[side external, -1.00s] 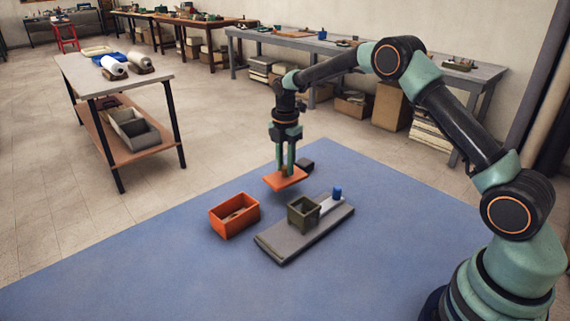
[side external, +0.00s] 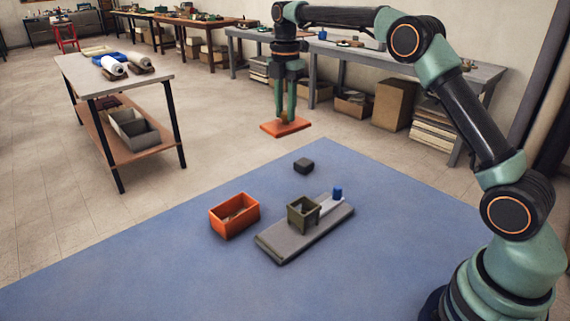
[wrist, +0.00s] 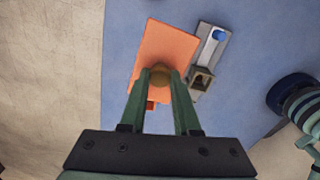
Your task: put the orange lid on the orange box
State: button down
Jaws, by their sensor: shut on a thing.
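The orange lid (side external: 285,128) is a flat plate with a brownish knob (wrist: 160,77) on top. My gripper (side external: 285,115) is shut on that knob and holds the lid level, high above the blue mat. The orange box (side external: 235,216) stands open on the mat, lower and to the left of the lid in the side view, with something brownish inside it that I cannot make out. In the wrist view the lid (wrist: 165,50) hides most of the box, and only a small orange part (wrist: 150,105) shows below it.
A grey board (side external: 290,240) right of the box carries an olive open container (side external: 303,214) and a blue knob (side external: 337,192). A small dark block (side external: 303,165) lies behind them. The blue mat (side external: 110,275) is clear at the front left.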

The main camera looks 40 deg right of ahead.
jog(key=a+f+n, duration=0.1)
jog(key=a+f, duration=0.3)
jog(key=a, duration=0.5)
jog(key=a+f+n, duration=0.1)
jog(key=a+f, duration=0.3)
jog(key=a, duration=0.4)
jog(key=shift+s+a+f, duration=0.15)
jog(key=shift+f, duration=1.4)
jog(key=shift+s+a+f, duration=0.1)
jog(key=shift+f, duration=1.4)
jog(key=shift+f, duration=0.5)
jog(key=c, duration=0.6)
grip_release()
jog(key=shift+o, duration=0.2)
